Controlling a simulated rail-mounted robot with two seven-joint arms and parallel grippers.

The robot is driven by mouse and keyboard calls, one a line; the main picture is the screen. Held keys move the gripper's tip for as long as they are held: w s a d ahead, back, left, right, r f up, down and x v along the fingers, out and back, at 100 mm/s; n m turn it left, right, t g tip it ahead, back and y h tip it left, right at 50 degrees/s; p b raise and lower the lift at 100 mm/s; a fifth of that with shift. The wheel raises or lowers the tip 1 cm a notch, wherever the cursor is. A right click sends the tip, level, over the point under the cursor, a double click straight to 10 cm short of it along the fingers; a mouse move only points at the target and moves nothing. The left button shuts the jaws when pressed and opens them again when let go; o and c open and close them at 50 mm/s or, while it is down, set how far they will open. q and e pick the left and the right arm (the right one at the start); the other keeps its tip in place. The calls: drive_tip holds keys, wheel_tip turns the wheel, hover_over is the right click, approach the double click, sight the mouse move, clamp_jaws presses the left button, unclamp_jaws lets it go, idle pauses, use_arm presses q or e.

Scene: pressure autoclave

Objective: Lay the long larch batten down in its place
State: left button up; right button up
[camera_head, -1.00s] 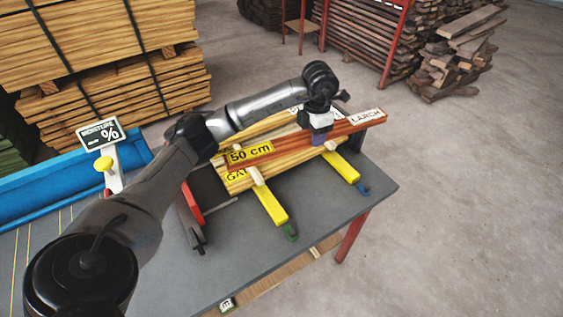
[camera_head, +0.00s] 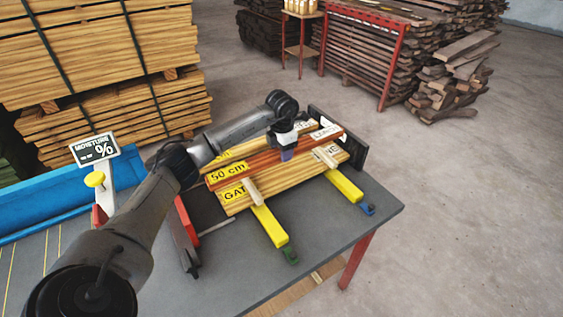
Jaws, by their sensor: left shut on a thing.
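The long larch batten (camera_head: 255,166) is reddish-brown, with a yellow "50 cm" label at its left end and a white label at its right end. My left gripper (camera_head: 286,153) is shut on it from above, right of its middle. The batten lies along a pale batten in front (camera_head: 277,182) and pale battens behind (camera_head: 238,147). I cannot tell whether it rests fully on what is below. Its right end is near a black upright plate (camera_head: 352,140). The gripper hides part of it. My right gripper is not in view.
Two yellow bars (camera_head: 269,226) with pale wooden pieces stick out in front of the battens on the grey table (camera_head: 330,240). A red and dark bracket (camera_head: 187,235) stands to the left, near a moisture sign (camera_head: 95,149) and a blue trough (camera_head: 50,200). The front right tabletop is clear.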

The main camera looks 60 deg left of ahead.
use_arm(q)
drive_tip(key=shift+a+f+b, duration=0.1)
drive_tip(key=shift+f+b, duration=0.5)
drive_tip(key=shift+f, duration=1.5)
drive_tip(key=shift+f, duration=0.5)
drive_tip(key=o, duration=1.2)
drive_tip(key=shift+c, duration=0.2)
